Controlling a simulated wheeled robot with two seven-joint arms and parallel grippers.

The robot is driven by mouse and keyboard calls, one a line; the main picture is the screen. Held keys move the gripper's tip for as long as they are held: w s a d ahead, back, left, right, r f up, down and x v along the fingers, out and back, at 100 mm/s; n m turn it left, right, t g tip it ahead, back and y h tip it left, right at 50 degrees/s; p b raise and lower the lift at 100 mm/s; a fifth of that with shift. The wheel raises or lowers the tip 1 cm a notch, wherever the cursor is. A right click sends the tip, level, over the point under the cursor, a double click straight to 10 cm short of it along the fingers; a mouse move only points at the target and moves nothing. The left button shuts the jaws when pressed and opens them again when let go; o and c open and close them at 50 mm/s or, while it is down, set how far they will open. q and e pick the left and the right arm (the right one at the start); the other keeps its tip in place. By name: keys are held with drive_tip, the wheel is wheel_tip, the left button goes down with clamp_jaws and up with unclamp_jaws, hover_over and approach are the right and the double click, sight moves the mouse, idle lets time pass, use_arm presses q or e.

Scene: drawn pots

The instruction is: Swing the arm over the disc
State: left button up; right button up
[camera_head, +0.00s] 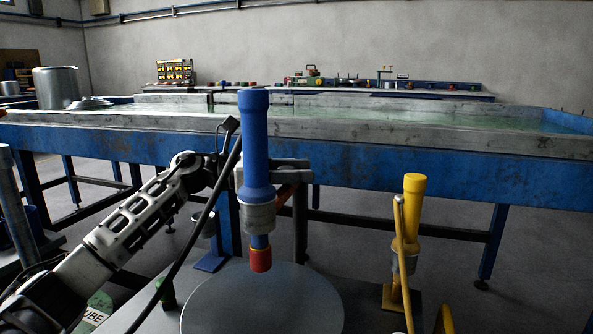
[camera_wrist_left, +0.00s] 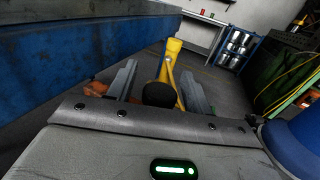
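In the head view, a thick blue upright cylinder (camera_head: 257,150) with a grey collar and a red lower tip (camera_head: 260,258) stands in front of my left gripper. The grey round disc (camera_head: 262,306) lies below the tip at the bottom centre. My left gripper (camera_head: 299,170) is partly hidden behind the blue cylinder. In the left wrist view its two fingers (camera_wrist_left: 160,80) stand apart, with a dark round knob (camera_wrist_left: 158,94) between them. I cannot tell whether they touch it. My right gripper is not in view.
A yellow upright handle (camera_head: 411,215) stands right of the disc and also shows in the left wrist view (camera_wrist_left: 172,62). A long blue trough table (camera_head: 400,165) runs across behind. A metal pot (camera_head: 57,88) stands at its left end. Grey floor is open on the right.

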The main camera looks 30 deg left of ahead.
use_arm(q)
drive_tip(key=b+v, duration=0.1)
drive_tip(key=v, duration=1.5)
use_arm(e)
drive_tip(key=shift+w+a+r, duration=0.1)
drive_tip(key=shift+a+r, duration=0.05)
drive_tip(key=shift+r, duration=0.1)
use_arm(q)
drive_tip(key=shift+d+r, duration=0.1)
